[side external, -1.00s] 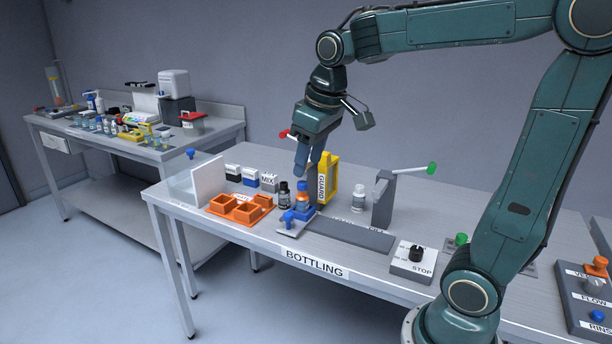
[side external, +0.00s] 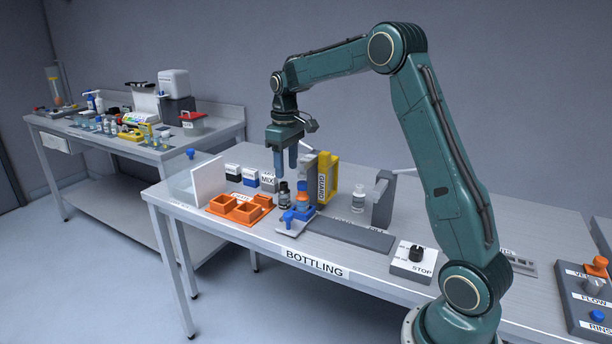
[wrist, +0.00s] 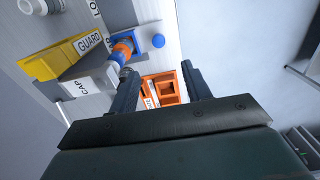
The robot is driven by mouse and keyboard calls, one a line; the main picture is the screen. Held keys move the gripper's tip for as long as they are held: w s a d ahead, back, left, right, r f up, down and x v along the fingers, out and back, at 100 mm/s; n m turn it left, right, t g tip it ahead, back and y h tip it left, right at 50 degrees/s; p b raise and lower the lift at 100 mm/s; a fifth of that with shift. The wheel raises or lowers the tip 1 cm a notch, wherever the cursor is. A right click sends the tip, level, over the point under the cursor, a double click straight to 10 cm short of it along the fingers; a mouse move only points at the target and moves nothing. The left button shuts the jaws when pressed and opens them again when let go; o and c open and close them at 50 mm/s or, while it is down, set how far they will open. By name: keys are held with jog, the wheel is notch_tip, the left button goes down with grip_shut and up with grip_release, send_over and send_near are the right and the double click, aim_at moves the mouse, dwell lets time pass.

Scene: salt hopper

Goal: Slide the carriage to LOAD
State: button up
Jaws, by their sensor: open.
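The carriage (side external: 304,211) is a blue block at the left end of a grey rail (side external: 352,234). A small bottle with an orange band and blue top (side external: 302,191) stands in it. A blue knob (side external: 289,217) sits on the plate in front. My gripper (side external: 287,176) is open, pointing down, above and slightly left of the carriage, with nothing between its fingers. In the wrist view, my gripper's fingers (wrist: 158,70) are apart, and the orange-banded bottle (wrist: 122,51) lies beyond the left one. The rail lettering is too small to read in the side view.
A clear bottle (side external: 358,199) and grey post (side external: 382,198) are to the right. A STOP switch box (side external: 411,262) is at the front.

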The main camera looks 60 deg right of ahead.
aim_at(288, 214)
jog(key=shift+w+d+f, duration=0.1)
jog(key=shift+d+f, duration=0.15)
notch_tip(288, 214, down, 14)
jog(key=shift+r, duration=0.1)
dwell(0.8)
jog(key=shift+c, duration=0.2)
grip_shut()
